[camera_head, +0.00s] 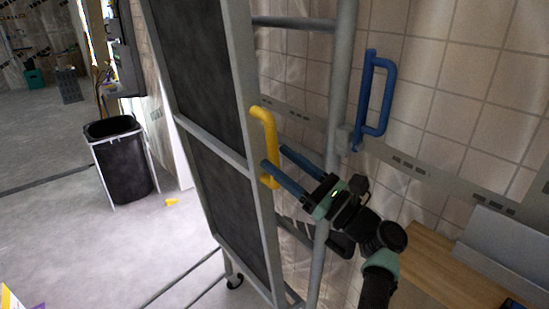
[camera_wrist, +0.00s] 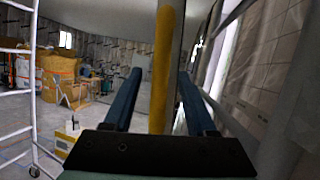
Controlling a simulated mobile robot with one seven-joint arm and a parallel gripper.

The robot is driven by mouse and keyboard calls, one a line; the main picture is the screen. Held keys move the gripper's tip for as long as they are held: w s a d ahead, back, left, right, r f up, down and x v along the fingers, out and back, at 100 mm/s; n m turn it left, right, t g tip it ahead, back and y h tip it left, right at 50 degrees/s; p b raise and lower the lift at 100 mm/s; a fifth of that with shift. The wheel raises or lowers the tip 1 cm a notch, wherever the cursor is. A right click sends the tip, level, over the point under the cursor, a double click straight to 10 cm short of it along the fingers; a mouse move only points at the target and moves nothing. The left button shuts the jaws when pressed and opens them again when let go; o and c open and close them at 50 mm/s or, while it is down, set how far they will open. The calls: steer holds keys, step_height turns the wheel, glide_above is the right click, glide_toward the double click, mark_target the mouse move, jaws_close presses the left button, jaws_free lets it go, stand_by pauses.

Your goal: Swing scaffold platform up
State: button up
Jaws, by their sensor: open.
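The scaffold platform is a dark panel (camera_head: 215,95) in a grey metal frame, standing steeply upright in the head view. A yellow handle (camera_head: 270,135) is fixed to its right edge. My gripper (camera_head: 274,156) is open at the handle, its two blue fingers pointing at it from the right. In the wrist view the yellow handle (camera_wrist: 162,70) runs vertically between the two open fingers (camera_wrist: 160,74). Whether either finger touches it I cannot tell. A blue handle (camera_head: 376,100) is by the grey scaffold post (camera_head: 341,95), right of my gripper.
A tiled wall (camera_head: 450,90) is close behind the scaffold. A wooden surface (camera_head: 440,275) lies at the lower right. A black bin (camera_head: 122,165) stands on the floor at left, with open floor around it. Cardboard boxes (camera_wrist: 60,75) show in the wrist view.

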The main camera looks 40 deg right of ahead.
steer(key=b+v, duration=0.2)
steer(key=v, duration=0.8)
steer(key=shift+s, duration=0.25)
steer(key=shift+f, duration=0.1)
